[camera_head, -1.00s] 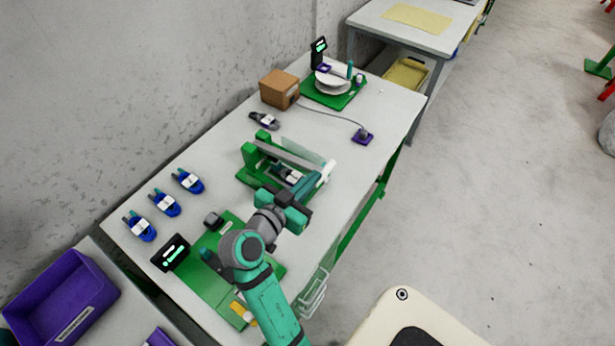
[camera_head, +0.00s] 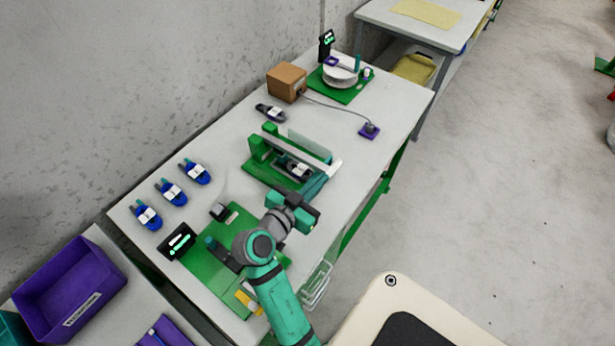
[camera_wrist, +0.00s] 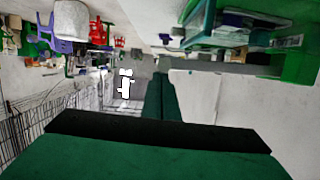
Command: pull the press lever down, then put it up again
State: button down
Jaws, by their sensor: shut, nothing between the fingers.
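The press (camera_head: 262,172) has a green base and upright and stands near the middle of the table. Its pale lever bar (camera_head: 312,154) runs from the upright toward the table's right edge. A dark part with a white label (camera_head: 298,171) lies in the press under the bar. My gripper (camera_head: 319,181) is shut and empty, just below the bar's outer end; I cannot tell whether it touches it. In the wrist view, the shut fingers (camera_wrist: 161,98) show in the middle and part of the green press (camera_wrist: 205,25) at the upper right.
Blue connectors (camera_head: 172,191) lie at the left. A green fixture (camera_head: 205,265) with a small display is beside my arm. A brown box (camera_head: 286,82), a green reel station (camera_head: 345,92) and a purple cable block (camera_head: 369,131) stand farther back. Floor is free to the right.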

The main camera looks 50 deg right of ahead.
jog(key=shift+f, duration=0.1)
dwell(0.3)
jog(key=s+a+r, duration=0.1)
jog(key=a+r, duration=0.5)
jog(key=a, duration=0.3)
jog(key=shift+s+a+r, duration=0.15)
jog(key=shift+s+a, duration=0.05)
jog(key=shift+a, duration=0.2)
